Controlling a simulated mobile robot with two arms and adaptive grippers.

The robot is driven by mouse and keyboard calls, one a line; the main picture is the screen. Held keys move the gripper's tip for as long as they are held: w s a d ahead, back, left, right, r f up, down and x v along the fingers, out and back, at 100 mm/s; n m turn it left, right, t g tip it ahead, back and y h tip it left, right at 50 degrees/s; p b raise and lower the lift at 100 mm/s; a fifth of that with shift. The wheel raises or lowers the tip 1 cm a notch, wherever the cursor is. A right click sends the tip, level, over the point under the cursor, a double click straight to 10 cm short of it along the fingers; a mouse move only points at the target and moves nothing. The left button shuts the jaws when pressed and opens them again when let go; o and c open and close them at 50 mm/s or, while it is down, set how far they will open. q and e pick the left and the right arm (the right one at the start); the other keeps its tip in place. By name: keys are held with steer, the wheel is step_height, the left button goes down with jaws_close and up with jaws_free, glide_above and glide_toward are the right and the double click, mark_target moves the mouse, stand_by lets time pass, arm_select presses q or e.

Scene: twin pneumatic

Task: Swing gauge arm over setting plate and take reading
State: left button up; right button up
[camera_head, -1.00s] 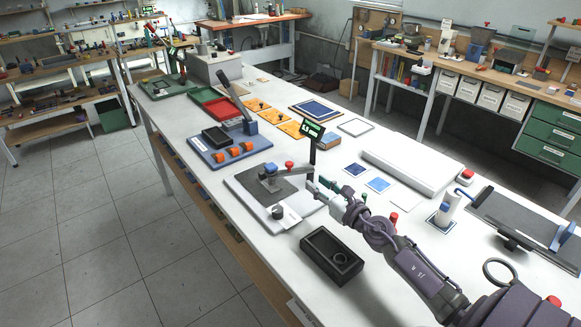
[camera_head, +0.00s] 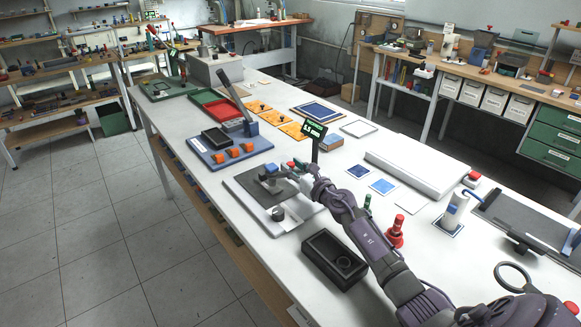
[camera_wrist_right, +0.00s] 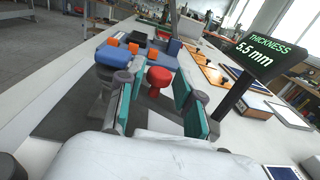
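The gauge stands on a white base with a dark grey plate (camera_head: 246,189) on the middle of the table. Its grey gauge arm (camera_head: 270,171) is over the plate, partly hidden by my right gripper (camera_head: 294,170). In the right wrist view, the fingers of my right gripper (camera_wrist_right: 157,100) are apart, with the red knob (camera_wrist_right: 159,77) beyond and between them. I cannot tell whether they touch it. The display (camera_head: 314,131) on a dark post also shows in the right wrist view (camera_wrist_right: 265,58), reading "THICKNESS 5.5 mm". My left gripper is not in view.
A black tray (camera_head: 333,270) with a ring inside sits in front of the gauge. A blue board (camera_head: 213,155) with orange blocks lies beyond it. Blue squares (camera_head: 383,187) lie right of the display. A red-topped piece (camera_head: 396,232) stands beside my right arm.

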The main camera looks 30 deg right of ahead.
steer(key=shift+w+a, duration=0.1)
steer(key=shift+w, duration=0.55)
jaws_close()
